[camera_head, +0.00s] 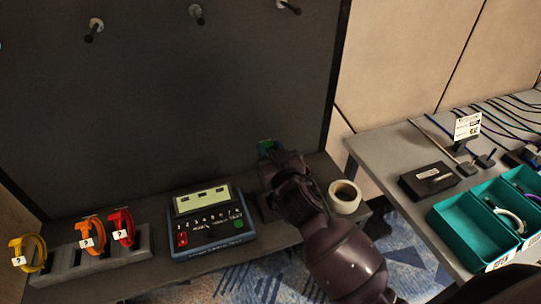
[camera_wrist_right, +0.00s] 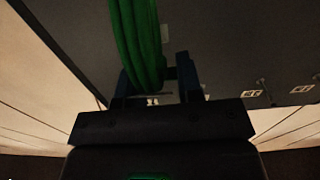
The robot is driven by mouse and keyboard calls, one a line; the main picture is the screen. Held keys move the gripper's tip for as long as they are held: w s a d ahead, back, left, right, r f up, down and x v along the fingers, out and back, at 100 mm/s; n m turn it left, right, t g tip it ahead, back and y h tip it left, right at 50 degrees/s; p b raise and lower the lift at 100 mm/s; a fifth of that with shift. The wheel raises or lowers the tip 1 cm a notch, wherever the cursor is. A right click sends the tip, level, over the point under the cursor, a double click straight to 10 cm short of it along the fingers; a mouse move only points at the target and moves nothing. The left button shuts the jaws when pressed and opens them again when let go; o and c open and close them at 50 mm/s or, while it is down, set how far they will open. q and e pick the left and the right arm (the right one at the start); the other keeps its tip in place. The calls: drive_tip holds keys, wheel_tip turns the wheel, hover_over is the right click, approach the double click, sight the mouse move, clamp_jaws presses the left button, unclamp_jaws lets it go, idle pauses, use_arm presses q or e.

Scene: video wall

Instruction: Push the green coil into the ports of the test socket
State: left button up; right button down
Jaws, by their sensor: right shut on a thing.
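The green coil (camera_wrist_right: 138,40) is in my right gripper (camera_wrist_right: 155,78), between its two fingers in the right wrist view. The arm hides most of the coil. A blue tester (camera_head: 212,222) with a lit display and numbered marks sits on the shelf left of the gripper. A dark block (camera_head: 266,209) beside it is partly hidden by my arm; I cannot tell whether it is the test socket. My left gripper is out of view.
Yellow (camera_head: 40,252), orange (camera_head: 94,232) and red (camera_head: 123,225) coils with question-mark tags stand in a grey rack (camera_head: 66,264) at left. A tape roll (camera_head: 344,197) lies right of my arm. The right table holds teal bins (camera_head: 464,238) and a black box (camera_head: 430,180).

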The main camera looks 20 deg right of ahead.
drive_tip(key=shift+f+b, duration=1.2)
drive_tip(key=shift+f, duration=0.35)
drive_tip(key=shift+f+b, duration=0.55)
drive_tip(key=shift+f, duration=0.1)
drive_tip(key=shift+f+b, duration=0.4)
drive_tip(key=shift+f, duration=0.45)
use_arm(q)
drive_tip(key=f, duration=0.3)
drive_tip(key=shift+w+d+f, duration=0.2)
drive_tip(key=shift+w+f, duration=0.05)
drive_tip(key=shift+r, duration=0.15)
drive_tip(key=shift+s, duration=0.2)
use_arm(e)
drive_tip(key=shift+d, duration=0.1)
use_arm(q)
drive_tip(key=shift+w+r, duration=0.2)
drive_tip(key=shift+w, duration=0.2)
use_arm(e)
drive_tip(key=shift+f, duration=0.15)
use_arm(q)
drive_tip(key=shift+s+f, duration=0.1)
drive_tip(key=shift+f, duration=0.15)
use_arm(e)
drive_tip(key=shift+f, duration=0.2)
